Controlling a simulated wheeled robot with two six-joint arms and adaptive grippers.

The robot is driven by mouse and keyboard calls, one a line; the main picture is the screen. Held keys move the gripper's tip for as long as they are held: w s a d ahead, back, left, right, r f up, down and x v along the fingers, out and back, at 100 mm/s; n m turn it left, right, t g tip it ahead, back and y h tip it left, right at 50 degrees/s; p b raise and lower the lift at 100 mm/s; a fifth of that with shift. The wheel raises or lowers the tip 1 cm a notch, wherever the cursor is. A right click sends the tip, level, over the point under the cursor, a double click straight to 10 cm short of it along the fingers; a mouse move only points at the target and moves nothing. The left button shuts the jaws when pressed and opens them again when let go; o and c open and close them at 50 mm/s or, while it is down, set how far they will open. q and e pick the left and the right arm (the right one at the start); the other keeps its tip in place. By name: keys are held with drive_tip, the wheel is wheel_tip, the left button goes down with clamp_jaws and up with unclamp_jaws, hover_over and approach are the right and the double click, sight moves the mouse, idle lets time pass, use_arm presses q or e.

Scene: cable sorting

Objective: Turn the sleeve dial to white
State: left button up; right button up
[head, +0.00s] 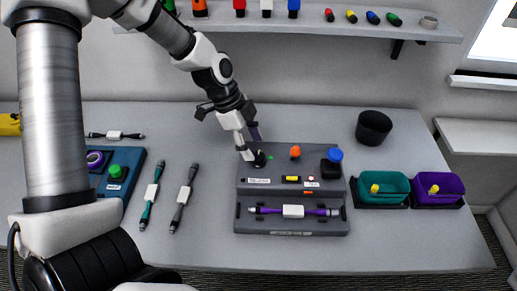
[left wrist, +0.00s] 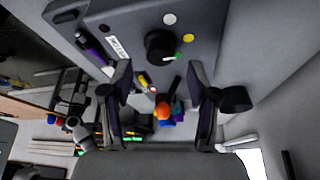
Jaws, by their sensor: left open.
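The sleeve dial is a round black knob (left wrist: 160,45) on the grey station (left wrist: 205,50), ahead of my left fingertips in the left wrist view. A white dot (left wrist: 169,19) and a yellowish dot (left wrist: 188,37) lie beside it, and a green mark shows near its edge. A small light mark shows on the knob; which colour it points to is unclear. My left gripper (left wrist: 160,78) is open, its fingers apart with the knob beyond them. In the head view my left gripper (head: 250,145) is over the station's back left corner, partly hiding the dial (head: 257,160). My right gripper is out of view.
The station holds an orange knob (head: 295,152), a blue-topped black part (head: 333,158) and a purple-ended cable (head: 293,211). Teal (head: 396,186) and purple (head: 450,190) bins stand right. A black cup (head: 373,127) stands behind. Loose cables (head: 150,197) lie left.

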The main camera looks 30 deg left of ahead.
sight(257, 155)
use_arm(q)
drive_tip(key=x, duration=0.3)
drive_tip(key=shift+f, duration=0.2)
clamp_jaws()
drive_tip(key=shift+r, duration=0.1)
